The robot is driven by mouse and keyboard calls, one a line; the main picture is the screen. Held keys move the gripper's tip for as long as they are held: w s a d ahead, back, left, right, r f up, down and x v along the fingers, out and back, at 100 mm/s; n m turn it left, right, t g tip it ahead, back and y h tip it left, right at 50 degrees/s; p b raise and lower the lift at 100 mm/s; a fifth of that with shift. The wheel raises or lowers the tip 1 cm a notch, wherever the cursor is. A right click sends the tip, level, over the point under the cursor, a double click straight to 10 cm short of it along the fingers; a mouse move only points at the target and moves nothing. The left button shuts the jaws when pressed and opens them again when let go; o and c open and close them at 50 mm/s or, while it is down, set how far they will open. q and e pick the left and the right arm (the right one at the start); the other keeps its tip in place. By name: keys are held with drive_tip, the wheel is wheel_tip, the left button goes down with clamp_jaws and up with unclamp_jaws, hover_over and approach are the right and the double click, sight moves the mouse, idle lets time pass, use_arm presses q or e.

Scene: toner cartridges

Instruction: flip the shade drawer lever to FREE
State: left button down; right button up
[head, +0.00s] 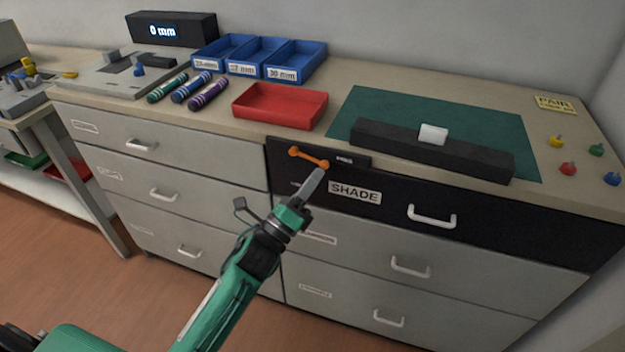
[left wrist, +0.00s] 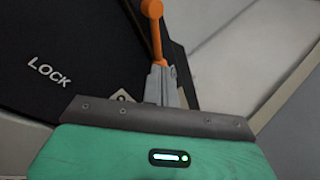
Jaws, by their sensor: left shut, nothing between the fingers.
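The shade drawer (head: 480,216) is the black top drawer on the right, with a white SHADE label, and it looks closed. Its orange lever (head: 308,157) sits on a dark plate at the drawer's upper left and slants down to the right. The lever also shows at the top of the left wrist view (left wrist: 152,22), with the word LOCK to its left. My left gripper (head: 320,172) is shut and empty, its fingertips at the lever's lower right end. In the left wrist view the fingertips (left wrist: 161,68) meet or overlap the lever's end; I cannot tell contact. My right gripper is out of view.
Above the drawer, the countertop holds a green mat (head: 365,103) with a black bar (head: 470,155), and a red tray (head: 280,122). Blue bins (head: 296,76) stand behind. The silver drawer handle (head: 432,222) sticks out to the right of the gripper.

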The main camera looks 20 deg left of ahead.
use_arm(q)
drive_tip(key=n, duration=0.1)
drive_tip(key=n+t+y, duration=0.1)
drive_tip(key=r+n+y+b, duration=0.1)
drive_tip(key=shift+d+n+t, duration=0.3)
drive_tip(key=shift+n+t, duration=0.1)
drive_tip(key=shift+r+n+y, duration=0.15)
drive_tip(key=shift+n+y, duration=0.25)
drive_tip(key=shift+d+r+n+y, duration=0.1)
drive_tip(key=shift+r+n+y, duration=0.05)
drive_tip(key=shift+n+y, duration=0.3)
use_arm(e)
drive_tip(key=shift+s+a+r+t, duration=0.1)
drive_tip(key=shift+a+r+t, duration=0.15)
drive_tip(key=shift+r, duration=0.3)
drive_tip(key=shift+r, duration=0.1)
